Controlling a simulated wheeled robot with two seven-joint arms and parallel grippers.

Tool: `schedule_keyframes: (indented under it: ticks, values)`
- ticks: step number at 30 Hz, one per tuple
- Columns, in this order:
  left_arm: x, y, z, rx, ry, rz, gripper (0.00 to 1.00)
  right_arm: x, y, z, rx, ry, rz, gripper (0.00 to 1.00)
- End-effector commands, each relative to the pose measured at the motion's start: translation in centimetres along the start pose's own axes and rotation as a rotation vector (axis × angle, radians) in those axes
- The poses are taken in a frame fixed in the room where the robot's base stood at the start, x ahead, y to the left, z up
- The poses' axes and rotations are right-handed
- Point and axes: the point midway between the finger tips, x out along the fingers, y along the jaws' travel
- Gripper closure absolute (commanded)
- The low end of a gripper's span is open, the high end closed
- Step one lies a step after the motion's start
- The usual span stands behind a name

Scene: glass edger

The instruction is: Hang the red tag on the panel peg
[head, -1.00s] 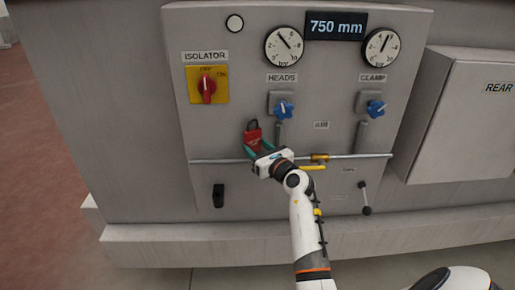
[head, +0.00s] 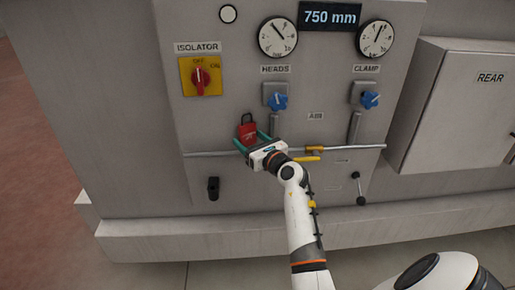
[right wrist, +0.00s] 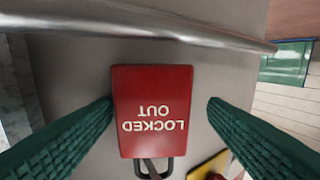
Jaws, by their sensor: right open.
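The red tag (head: 247,133) has a dark loop at its top and is upright against the grey panel, below and right of the isolator switch. In the right wrist view the tag (right wrist: 153,105) reads "LOCKED OUT" upside down, with its loop at the lower edge. My right gripper (head: 253,142) is open at the tag. The panel peg cannot be made out at the loop. My left gripper is not in view.
A horizontal metal pipe (head: 215,154) with a yellow-handled valve (head: 306,158) crosses the panel by my right gripper. The red isolator switch (head: 200,78) and blue knobs (head: 277,101) are above. A black handle (head: 213,188) is below. A grey box (head: 450,105) projects at right.

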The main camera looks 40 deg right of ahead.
Motion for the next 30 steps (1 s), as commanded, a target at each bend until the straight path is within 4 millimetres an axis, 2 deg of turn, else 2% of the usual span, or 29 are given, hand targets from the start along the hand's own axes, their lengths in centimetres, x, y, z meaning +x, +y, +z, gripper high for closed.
schedule_keyframes:
  ticks: [1, 12, 16, 22, 27, 30]
  values:
    - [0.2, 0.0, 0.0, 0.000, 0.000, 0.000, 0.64, -0.7, 0.6, -0.1, -0.008, 0.004, 0.014, 0.25]
    - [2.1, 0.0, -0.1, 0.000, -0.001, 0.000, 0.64, -8.3, -0.3, 0.2, -0.008, 0.000, 0.000, 0.25]
    - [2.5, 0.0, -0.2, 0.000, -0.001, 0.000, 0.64, -10.4, -0.5, 0.1, -0.006, -0.001, -0.002, 0.25]
    - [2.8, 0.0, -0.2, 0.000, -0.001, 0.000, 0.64, -11.8, -0.6, -0.1, -0.003, 0.000, -0.004, 0.25]
    - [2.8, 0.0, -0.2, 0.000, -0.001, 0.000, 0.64, -11.9, -0.7, -0.2, -0.001, 0.000, -0.006, 0.25]
    - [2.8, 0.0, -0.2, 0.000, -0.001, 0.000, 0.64, -11.4, -1.2, 0.8, 0.050, -0.002, -0.030, 0.25]
